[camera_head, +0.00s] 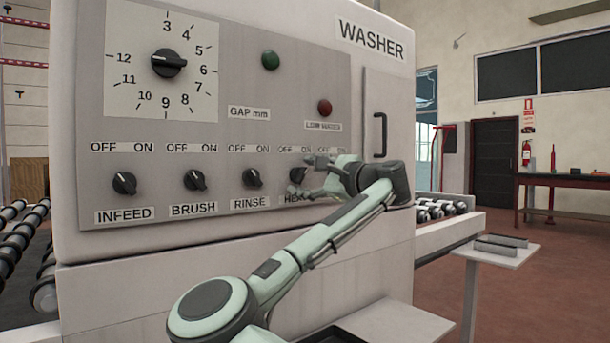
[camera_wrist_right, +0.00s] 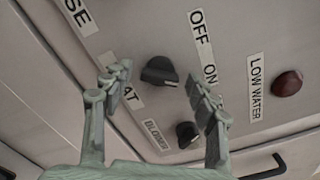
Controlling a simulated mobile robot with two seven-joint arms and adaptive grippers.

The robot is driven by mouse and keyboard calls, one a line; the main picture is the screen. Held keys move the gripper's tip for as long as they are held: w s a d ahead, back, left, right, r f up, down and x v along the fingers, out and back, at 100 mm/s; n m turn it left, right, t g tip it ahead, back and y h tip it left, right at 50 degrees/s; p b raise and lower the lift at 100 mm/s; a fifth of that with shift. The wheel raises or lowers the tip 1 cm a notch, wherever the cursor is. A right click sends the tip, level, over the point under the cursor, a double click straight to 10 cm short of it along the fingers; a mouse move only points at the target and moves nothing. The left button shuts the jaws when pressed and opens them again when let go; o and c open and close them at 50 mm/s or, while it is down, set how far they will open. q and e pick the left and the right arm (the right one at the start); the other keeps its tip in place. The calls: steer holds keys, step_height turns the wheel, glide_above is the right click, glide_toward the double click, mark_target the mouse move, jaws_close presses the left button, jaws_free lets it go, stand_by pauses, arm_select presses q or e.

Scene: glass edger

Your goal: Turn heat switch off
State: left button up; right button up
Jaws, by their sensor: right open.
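The heat switch is a black rotary knob (camera_head: 298,174) on the grey washer panel, partly covered by my gripper in the head view. In the right wrist view the heat knob (camera_wrist_right: 158,71) is plain, with its "OFF ON" label (camera_wrist_right: 203,47) to the right and its partly hidden name label (camera_wrist_right: 130,92) at left. Its pointer seems turned toward the ON side. My right gripper (camera_head: 304,175) is open at the knob. In the wrist view its fingers (camera_wrist_right: 162,88) are on either side of the knob, with visible gaps. My left gripper is not in view.
The rinse knob (camera_head: 252,179) is left of the heat knob in the head view. The blower knob (camera_wrist_right: 187,133) is close by in the wrist view. A red low water lamp (camera_head: 325,107) and a door handle (camera_head: 380,135) stick out nearby.

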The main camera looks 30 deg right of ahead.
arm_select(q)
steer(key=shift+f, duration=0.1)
arm_select(e)
steer(key=shift+w, duration=0.1)
steer(key=c, duration=1.2)
steer(key=shift+o, duration=0.2)
steer(key=shift+f+n, duration=0.15)
steer(key=shift+n, duration=0.15)
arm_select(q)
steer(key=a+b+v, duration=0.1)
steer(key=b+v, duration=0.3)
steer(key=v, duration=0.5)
arm_select(e)
steer(key=n, duration=1)
steer(key=shift+n+b, duration=0.3)
steer(key=shift+b, duration=0.05)
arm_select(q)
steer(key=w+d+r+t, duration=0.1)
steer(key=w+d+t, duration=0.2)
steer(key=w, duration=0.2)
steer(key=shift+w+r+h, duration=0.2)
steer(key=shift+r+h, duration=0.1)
arm_select(e)
steer(key=shift+n, duration=1.4)
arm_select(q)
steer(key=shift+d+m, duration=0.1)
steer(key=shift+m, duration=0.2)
